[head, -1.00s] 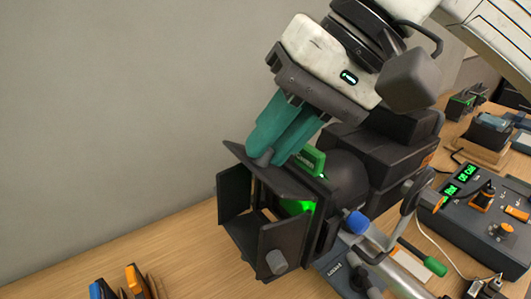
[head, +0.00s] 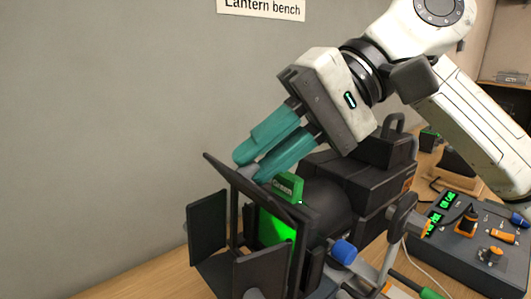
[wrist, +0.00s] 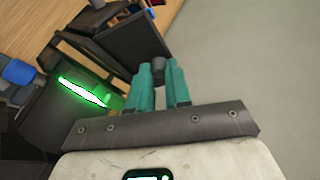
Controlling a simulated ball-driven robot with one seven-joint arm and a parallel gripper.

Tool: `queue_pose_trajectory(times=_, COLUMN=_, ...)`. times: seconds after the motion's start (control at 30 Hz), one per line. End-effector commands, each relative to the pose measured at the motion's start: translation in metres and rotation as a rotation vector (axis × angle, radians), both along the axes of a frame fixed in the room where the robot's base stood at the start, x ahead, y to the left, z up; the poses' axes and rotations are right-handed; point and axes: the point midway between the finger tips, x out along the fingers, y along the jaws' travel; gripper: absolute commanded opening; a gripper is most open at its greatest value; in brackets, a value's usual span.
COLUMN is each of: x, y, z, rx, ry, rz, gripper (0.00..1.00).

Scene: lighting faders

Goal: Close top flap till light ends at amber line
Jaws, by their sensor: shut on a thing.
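The black lantern (head: 325,208) stands on the bench with hinged flaps around its green-lit front opening (head: 275,230). Its top flap (head: 229,172) slants over the opening, seen nearly edge-on in the head view; its broad face shows in the wrist view (wrist: 128,45). My gripper (head: 246,166) is shut on the top flap's grey knob (head: 249,173). The knob also shows between the teal fingertips in the wrist view (wrist: 158,68). No amber line or edge of light can be made out on any surface in view.
A left side flap (head: 207,222) stands open beside the opening. A green filter tab (head: 288,188) sticks up just below my fingers. A control box (head: 462,232) with green displays stands at right. The plain wall with a "Lantern bench" sign (head: 262,8) is behind.

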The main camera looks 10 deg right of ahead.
Motion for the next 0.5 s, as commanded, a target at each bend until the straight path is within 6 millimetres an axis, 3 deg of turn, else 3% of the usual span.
queue_pose_trajectory(times=0.17, x=0.0005, y=-0.0002, z=-0.0004, rx=-0.001, ry=0.0, rz=-0.001, gripper=0.0)
queue_pose_trajectory(times=0.2, x=0.0005, y=-0.0003, z=-0.0005, rx=-0.001, ry=0.0, rz=-0.001, gripper=0.2)
queue_pose_trajectory(times=0.43, x=0.0002, y=-0.0001, z=-0.0004, rx=-0.002, ry=0.001, rz=-0.001, gripper=0.42)
queue_pose_trajectory(times=0.5, x=0.0001, y=-0.0001, z=-0.0003, rx=-0.002, ry=0.0, rz=0.0, gripper=0.44)
